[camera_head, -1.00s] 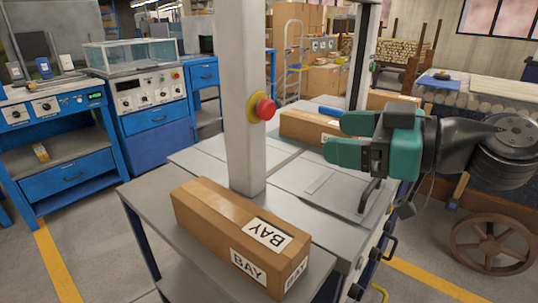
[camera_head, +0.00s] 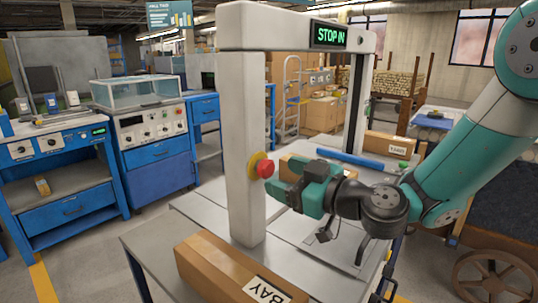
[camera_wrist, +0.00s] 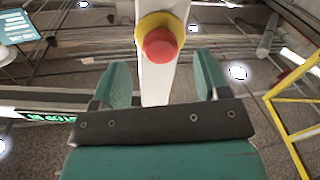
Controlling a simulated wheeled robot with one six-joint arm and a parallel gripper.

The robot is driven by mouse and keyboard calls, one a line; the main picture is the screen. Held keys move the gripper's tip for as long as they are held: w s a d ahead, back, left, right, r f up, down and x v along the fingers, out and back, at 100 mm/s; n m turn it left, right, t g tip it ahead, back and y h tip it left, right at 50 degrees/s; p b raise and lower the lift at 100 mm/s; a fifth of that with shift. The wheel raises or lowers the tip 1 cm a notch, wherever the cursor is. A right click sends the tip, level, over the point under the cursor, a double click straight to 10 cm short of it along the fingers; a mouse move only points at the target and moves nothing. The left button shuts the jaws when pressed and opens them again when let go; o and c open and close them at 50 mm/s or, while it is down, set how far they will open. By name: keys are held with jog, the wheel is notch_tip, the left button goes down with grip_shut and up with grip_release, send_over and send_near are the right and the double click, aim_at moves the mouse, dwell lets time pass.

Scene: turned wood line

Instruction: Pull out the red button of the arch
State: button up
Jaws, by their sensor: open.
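The red button (camera_head: 266,169) sits on a yellow ring on the side of the arch's pale left post (camera_head: 243,120). The arch (camera_head: 280,28) spans the bench, and its green display (camera_head: 330,36) reads "STOP IN". My gripper (camera_head: 277,182) is open and empty, just to the right of the button and slightly lower. In the wrist view the red button (camera_wrist: 160,44) shows ahead of the gap between the two green fingers (camera_wrist: 162,75). The fingers do not close on it. Whether a fingertip touches the button or post cannot be told.
A cardboard box (camera_head: 235,272) lies on the near side of the bench, left of my arm. Another box (camera_head: 292,166) lies behind my gripper. A blue bar (camera_head: 362,159) lies beyond. Blue workstations stand at left.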

aim_at(270, 171)
jog(key=shift+p+x, duration=0.9)
jog(key=shift+x, duration=1.5)
